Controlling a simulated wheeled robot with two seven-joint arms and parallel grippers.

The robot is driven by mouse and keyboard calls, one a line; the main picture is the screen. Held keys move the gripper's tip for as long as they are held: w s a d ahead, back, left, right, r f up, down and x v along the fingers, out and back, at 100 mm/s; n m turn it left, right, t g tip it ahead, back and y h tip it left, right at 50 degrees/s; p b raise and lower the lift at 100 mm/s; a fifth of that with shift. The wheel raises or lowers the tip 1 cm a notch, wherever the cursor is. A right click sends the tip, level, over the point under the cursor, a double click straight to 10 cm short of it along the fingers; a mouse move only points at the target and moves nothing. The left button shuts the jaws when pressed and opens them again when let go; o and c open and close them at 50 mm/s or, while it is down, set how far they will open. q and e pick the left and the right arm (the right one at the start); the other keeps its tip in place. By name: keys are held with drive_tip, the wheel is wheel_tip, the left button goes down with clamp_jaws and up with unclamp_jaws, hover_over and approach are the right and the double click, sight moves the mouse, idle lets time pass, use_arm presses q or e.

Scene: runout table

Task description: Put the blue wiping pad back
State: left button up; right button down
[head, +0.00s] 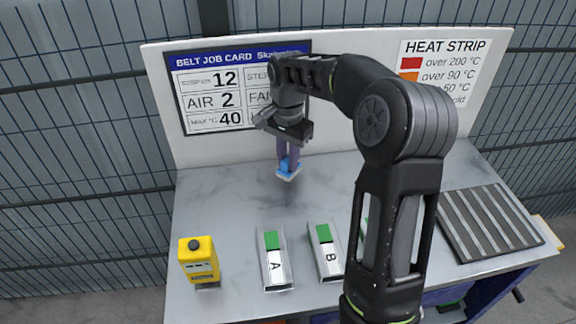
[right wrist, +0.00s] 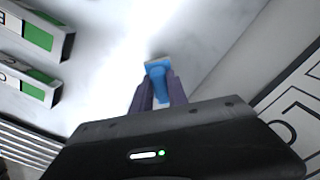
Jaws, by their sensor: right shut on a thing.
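The blue wiping pad (head: 288,169) is held between the fingers of my right gripper (head: 287,158), above the back part of the grey table (head: 225,215). In the right wrist view the pad (right wrist: 158,80) shows a blue grip and a pale tan edge at its far end. The purple-grey fingers of my right gripper (right wrist: 158,100) are shut on its blue grip. The pad looks clear of the table top, though its exact height is hard to tell. My left gripper is not in view.
A yellow device (head: 199,260) stands at the front left. Blocks A (head: 274,260) and B (head: 325,252) lie at the front middle; another is partly hidden by my arm. A ribbed dark plate (head: 488,222) lies right. A white panel (head: 350,140) rises behind.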

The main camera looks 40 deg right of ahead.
drive_tip(key=shift+f, duration=1.25)
drive_tip(key=shift+f, duration=0.1)
drive_tip(key=c, duration=1.3)
unclamp_jaws()
wheel_tip(320, 180, up, 8)
drive_tip(key=shift+r, duration=0.15)
drive_tip(key=shift+r+p, duration=0.85)
drive_tip(key=shift+r, duration=1.1)
